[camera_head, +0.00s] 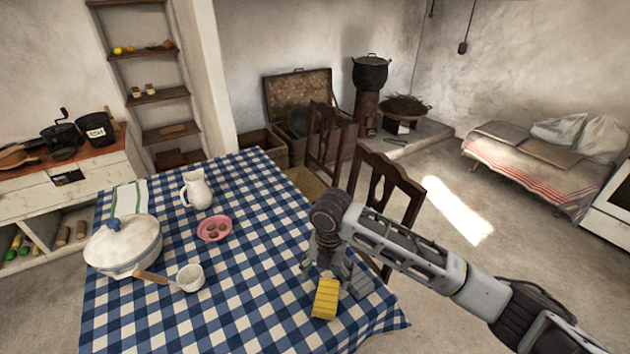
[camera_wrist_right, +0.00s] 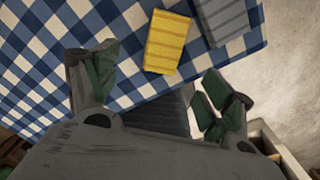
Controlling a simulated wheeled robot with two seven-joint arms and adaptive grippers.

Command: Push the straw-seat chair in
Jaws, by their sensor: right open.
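Two dark wooden chairs stand along the table's right side. The farther chair (camera_head: 322,140) shows part of a straw-coloured seat (camera_head: 305,182) beside the table edge. The nearer chair (camera_head: 384,170) has its seat hidden behind the table and my arm. The table (camera_head: 262,190) wears a blue-and-white checked cloth. My right gripper (camera_head: 326,258) points down over the table's right edge, in front of the nearer chair. In the right wrist view my right gripper (camera_wrist_right: 155,90) is open, its fingers wide apart, with no object held. My left gripper is out of view.
A yellow ridged block (camera_head: 325,298) and a grey one (camera_head: 360,282) are close by my right gripper. Floor right of the chairs is clear.

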